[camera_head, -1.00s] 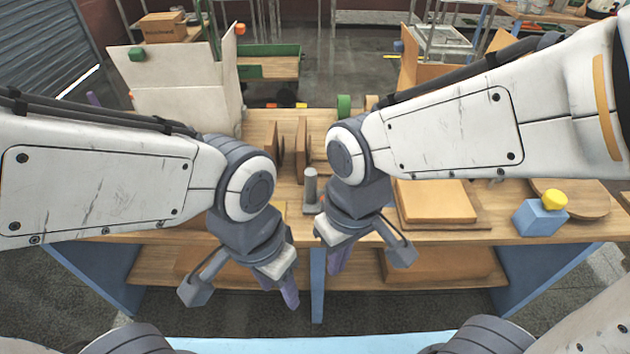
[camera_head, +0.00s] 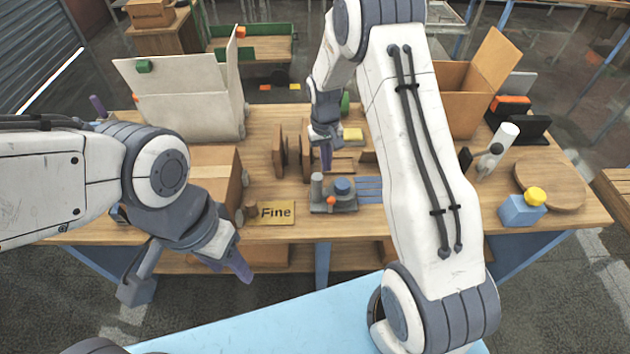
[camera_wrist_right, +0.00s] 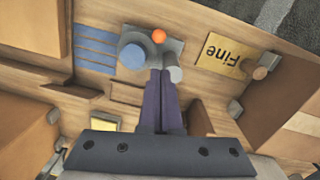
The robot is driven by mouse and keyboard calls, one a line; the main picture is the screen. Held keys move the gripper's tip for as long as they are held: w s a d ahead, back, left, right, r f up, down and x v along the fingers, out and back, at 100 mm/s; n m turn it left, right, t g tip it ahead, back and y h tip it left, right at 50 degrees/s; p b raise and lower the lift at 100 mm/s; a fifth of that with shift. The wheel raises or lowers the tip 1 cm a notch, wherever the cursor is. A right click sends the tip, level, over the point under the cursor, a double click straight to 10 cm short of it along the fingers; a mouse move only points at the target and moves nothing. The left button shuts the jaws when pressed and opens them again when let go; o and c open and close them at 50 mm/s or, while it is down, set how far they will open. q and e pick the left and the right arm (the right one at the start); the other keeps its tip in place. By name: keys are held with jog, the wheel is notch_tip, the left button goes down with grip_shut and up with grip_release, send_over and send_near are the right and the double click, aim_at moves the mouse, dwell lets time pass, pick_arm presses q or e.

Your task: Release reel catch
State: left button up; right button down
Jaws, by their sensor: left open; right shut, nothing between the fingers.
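A small grey device (camera_head: 347,207) stands on the wooden table. It has a grey post (camera_head: 317,187), a round blue knob (camera_head: 342,186) and an orange ball (camera_head: 331,200). The right wrist view also shows the blue knob (camera_wrist_right: 132,56), the orange ball (camera_wrist_right: 158,36) and the grey post (camera_wrist_right: 175,74). I cannot tell which part is the reel catch. My right gripper (camera_head: 326,163) is shut and empty, pointing down behind the device. Its fingers (camera_wrist_right: 159,76) appear between knob and post in the wrist view; contact is not visible. My left gripper (camera_head: 185,275) is open and empty before the table's front edge.
A cardboard box (camera_head: 215,170) is at left. A blue block (camera_head: 521,210) with a yellow knob stands at right.

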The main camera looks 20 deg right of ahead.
aim_at(331, 201)
jog(key=shift+d+f, duration=0.2)
jog(key=shift+d, duration=0.05)
jog(key=f+b, duration=0.4)
jog(key=f, duration=0.1)
jog(key=f+b, duration=0.3)
jog(key=f, duration=0.1)
jog(key=shift+s+d+f+b, duration=0.1)
jog(key=shift+s+f+b, duration=0.1)
jog(key=shift+f+b, duration=0.2)
